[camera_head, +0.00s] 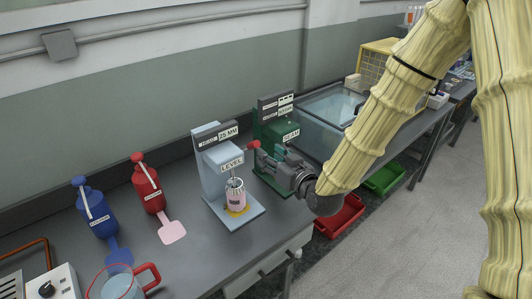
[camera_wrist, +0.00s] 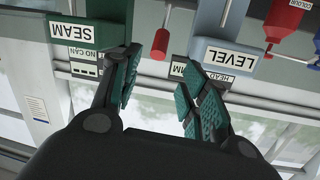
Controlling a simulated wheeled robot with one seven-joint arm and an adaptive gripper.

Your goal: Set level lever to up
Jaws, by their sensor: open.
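The level machine (camera_head: 212,165) is a pale blue-grey stand with a LEVEL label, left of my gripper; in the wrist view its head (camera_wrist: 225,52) shows upside down at upper right. A lever with a red grip (camera_head: 254,145) shows between this machine and the green SEAM machine (camera_head: 270,128); which one it joins is partly hidden. In the wrist view the red grip (camera_wrist: 160,43) lies just beyond the fingertips, roughly in line with the gap. My gripper (camera_head: 262,160) is open and empty, and no contact with the grip is visible.
A pink-labelled can (camera_head: 236,200) stands on the level machine's base. Blue (camera_head: 97,212) and red (camera_head: 149,190) pump bottles and a red-handled jug (camera_head: 122,287) stand at left. A glass-sided tank (camera_head: 325,125) is behind my arm. Red (camera_head: 340,218) and green (camera_head: 384,179) bins sit below the bench.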

